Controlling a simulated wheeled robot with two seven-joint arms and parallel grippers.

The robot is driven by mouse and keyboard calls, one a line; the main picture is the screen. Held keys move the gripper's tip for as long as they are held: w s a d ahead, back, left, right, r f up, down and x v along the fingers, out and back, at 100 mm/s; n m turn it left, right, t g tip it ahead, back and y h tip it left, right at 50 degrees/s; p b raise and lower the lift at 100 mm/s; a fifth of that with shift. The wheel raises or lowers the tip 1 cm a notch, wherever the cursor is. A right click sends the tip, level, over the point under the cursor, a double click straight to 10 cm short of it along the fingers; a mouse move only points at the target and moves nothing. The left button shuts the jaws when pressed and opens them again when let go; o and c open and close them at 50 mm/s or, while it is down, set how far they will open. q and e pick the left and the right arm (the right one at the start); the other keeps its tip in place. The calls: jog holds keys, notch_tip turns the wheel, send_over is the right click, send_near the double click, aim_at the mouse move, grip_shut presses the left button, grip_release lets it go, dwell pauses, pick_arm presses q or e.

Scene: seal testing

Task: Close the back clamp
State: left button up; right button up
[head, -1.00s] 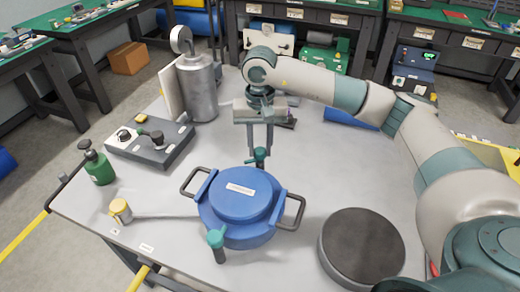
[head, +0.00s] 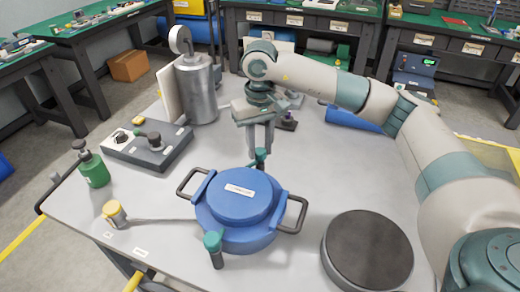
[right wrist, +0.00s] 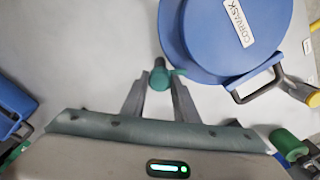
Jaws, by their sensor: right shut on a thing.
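The blue round vessel (head: 240,225) with its blue lid (head: 240,205) stands on the grey table; the lid also shows in the right wrist view (right wrist: 215,45). The back clamp (head: 260,156) is a small teal-topped handle at the vessel's far side. My right gripper (head: 261,150) points down at it from behind. In the right wrist view the back clamp (right wrist: 160,76) sits between the fingertips, and the gripper is shut on it. My left gripper is not in view.
A black-topped round disc (head: 367,250) lies right of the vessel. A grey cylinder (head: 197,90) stands behind left, with a control box (head: 148,145) and a green bottle (head: 91,168) at left. Black side handles (head: 297,215) stick out from the vessel.

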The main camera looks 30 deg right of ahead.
jog(key=shift+n+b, duration=0.5)
jog(key=shift+n, duration=0.1)
jog(key=shift+n+b, duration=0.7)
jog(key=shift+r, duration=0.1)
jog(key=shift+n+b, duration=0.5)
jog(key=shift+n, duration=0.4)
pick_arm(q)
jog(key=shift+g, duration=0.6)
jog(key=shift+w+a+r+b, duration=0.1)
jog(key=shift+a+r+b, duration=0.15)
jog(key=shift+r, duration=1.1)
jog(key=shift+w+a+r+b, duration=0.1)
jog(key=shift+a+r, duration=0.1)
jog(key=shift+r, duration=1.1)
pick_arm(e)
jog(key=shift+n, duration=0.5)
jog(key=o, duration=1)
